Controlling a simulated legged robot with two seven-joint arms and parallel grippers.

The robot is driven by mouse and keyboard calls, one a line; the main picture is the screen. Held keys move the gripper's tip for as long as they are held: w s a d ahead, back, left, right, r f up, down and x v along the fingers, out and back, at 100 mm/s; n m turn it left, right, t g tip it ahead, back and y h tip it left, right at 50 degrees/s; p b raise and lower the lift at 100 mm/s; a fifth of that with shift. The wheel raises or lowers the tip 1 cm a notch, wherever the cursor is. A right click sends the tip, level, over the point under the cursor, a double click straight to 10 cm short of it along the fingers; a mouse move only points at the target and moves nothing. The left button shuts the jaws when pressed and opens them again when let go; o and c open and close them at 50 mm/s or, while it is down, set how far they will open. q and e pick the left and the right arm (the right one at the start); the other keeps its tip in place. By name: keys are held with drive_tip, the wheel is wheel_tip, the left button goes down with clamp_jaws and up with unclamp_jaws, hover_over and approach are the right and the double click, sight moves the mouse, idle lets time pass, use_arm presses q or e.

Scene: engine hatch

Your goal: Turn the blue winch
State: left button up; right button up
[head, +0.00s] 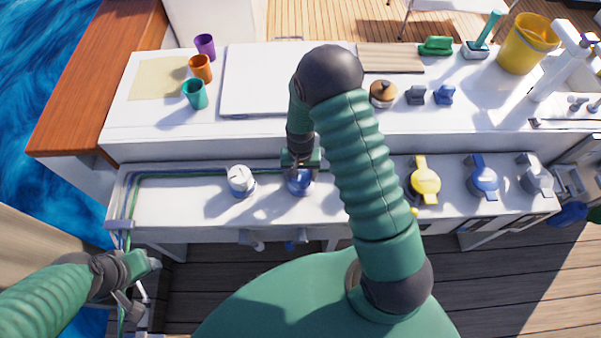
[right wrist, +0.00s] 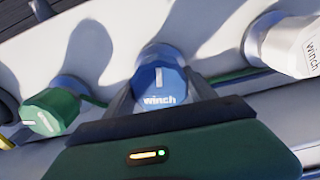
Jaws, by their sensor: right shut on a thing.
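The blue winch (right wrist: 158,84) is a faceted blue knob with a white line and the word "winch" on its face. In the head view it shows as a blue knob (head: 300,184) on the lower white ledge, partly covered by my right gripper (head: 301,164). In the right wrist view my right gripper (right wrist: 160,100) has its two dark fingers on either side of the knob, shut on it. The knob's white line points roughly up in that view. My left gripper (head: 142,277) is at the lower left, away from the winch; its finger opening is unclear.
A white winch knob (right wrist: 292,46) stands to the right and a green knob (right wrist: 50,112) to the left in the wrist view. Yellow (head: 425,181) and blue (head: 485,181) valves sit farther right on the ledge. Cups and a yellow bucket (head: 527,45) stand on the counter.

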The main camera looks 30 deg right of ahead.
sight(301, 172)
drive_tip(key=shift+w, duration=0.1)
idle(0.3)
drive_tip(key=o, duration=1.4)
wheel_tip(301, 172, up, 17)
drive_tip(key=shift+f+p, duration=0.1)
drive_tip(key=shift+p, duration=0.8)
